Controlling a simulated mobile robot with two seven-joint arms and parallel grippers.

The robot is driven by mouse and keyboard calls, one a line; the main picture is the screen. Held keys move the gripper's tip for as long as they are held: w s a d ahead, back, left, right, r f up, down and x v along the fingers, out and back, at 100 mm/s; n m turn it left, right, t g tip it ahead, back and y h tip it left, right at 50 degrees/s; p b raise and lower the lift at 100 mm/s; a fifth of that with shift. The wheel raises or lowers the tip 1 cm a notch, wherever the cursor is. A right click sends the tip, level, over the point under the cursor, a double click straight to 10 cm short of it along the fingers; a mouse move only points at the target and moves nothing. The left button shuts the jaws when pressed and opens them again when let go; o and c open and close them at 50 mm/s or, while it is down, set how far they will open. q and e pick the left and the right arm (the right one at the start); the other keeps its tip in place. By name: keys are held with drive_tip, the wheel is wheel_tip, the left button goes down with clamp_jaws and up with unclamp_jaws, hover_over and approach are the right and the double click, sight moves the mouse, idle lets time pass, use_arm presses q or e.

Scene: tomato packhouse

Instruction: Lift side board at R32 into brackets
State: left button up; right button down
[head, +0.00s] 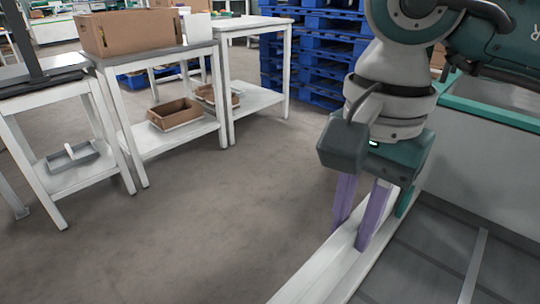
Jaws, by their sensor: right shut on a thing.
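A long white side board (320,274) runs from the bottom middle up and right, along the edge of a dark grey bed (425,262). My right gripper (355,236) comes down from the upper right. Its two purple fingers are shut on the board, one on each side. A short teal upright piece (405,201) stands by the board's far end. I cannot tell whether it is a bracket, or whether the board rests on anything. No R32 label is readable. My left gripper is out of view.
White tables (176,140) stand at the left, with a cardboard box (130,32) on top and open cartons (175,113) on a lower shelf. Blue pallets (312,52) are stacked behind. A grey, teal-rimmed machine (480,160) is at right. The middle floor is clear.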

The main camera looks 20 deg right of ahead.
drive_tip(key=shift+f+b, duration=0.4)
drive_tip(key=shift+b, duration=0.05)
idle(0.4)
drive_tip(key=c, duration=0.7)
unclamp_jaws()
drive_tip(key=c, duration=0.3)
wheel_tip(320, 180, up, 8)
drive_tip(key=p, duration=0.6)
